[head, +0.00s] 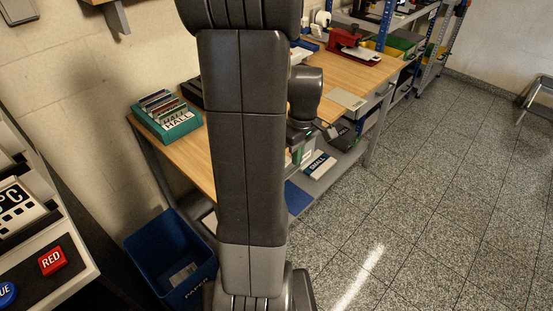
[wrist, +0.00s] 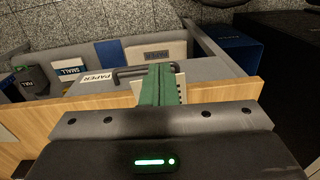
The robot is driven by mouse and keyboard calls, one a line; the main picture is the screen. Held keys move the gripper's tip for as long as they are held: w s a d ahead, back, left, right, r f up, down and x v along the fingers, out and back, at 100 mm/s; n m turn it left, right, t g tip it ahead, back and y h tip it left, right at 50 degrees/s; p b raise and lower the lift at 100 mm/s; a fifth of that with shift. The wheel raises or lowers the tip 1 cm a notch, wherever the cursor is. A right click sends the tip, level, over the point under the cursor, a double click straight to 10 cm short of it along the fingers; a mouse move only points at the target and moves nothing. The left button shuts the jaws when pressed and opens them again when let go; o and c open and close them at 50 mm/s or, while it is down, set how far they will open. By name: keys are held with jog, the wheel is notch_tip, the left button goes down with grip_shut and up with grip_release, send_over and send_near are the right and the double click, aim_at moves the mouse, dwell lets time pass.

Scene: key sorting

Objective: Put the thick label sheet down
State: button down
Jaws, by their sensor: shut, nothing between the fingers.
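My gripper (wrist: 157,72) is shut, its green fingers together, over the wooden bench's edge in the wrist view. A pale sheet with dark marks (wrist: 180,88) shows beside and partly behind the fingers; it may be the thick label sheet, but I cannot tell whether it touches them. Nothing shows gripped. In the head view my arm hides much of the bench, and my gripper (head: 302,153) shows only in part at the bench's front edge.
The wooden bench (head: 334,71) carries a teal box of cards (head: 181,128), a pale flat plate (head: 346,99) and a red device (head: 353,47). A grey front marked PAPER (wrist: 98,77) has a dark handle. A blue bin (head: 150,246) stands on the floor.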

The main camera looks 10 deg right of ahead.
jog(key=w+a+f, duration=0.2)
jog(key=w+f, duration=0.1)
jog(key=f, duration=0.6)
jog(key=shift+w+f, duration=0.15)
jog(key=shift+w, duration=0.25)
jog(key=shift+w+a, duration=1.05)
jog(key=shift+w, duration=0.2)
jog(key=shift+s+d, duration=0.1)
